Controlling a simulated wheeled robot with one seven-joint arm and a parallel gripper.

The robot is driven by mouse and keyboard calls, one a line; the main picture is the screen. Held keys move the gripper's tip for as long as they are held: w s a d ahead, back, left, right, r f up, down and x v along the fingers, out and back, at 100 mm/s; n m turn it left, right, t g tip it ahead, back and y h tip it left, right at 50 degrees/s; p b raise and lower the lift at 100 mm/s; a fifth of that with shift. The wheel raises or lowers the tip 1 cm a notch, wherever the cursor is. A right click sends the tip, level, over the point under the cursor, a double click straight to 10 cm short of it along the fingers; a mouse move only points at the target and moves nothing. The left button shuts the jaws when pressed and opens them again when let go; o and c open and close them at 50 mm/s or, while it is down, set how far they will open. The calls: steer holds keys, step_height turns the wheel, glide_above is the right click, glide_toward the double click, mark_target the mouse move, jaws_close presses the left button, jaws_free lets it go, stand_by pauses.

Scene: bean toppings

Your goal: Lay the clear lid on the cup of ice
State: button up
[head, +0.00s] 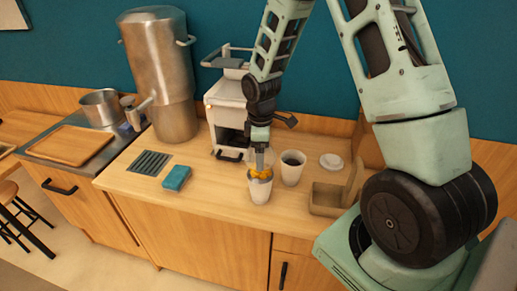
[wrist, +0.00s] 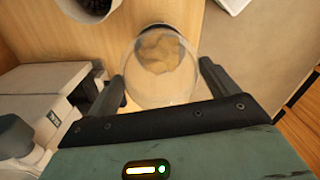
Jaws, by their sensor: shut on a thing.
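My gripper (wrist: 165,85) is shut on the clear lid (wrist: 150,92), a round see-through piece held between its two dark fingers. In the head view my gripper (head: 261,149) is directly above the cup of ice (head: 259,190), a white cup on the counter. In the wrist view the tan-looking contents of the cup of ice (wrist: 160,52) show through the lid, toward its far part. The lid overlaps the cup's mouth in that view. I cannot tell whether lid and rim touch.
A cup with dark contents (head: 292,170) stands close to the right. A white round lid (head: 331,160) and a wooden caddy (head: 325,200) lie farther right. The coffee machine (head: 226,105) is behind. A blue cloth (head: 177,178) lies left, with clear counter between.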

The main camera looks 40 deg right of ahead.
steer(key=shift+f+b, duration=2.05)
steer(key=shift+f, duration=0.9)
steer(key=shift+f, duration=0.4)
stand_by(0.3)
steer(key=o, duration=0.7)
steer(key=shift+o, duration=0.2)
steer(key=shift+r+p, duration=3.25)
steer(key=shift+r, duration=0.3)
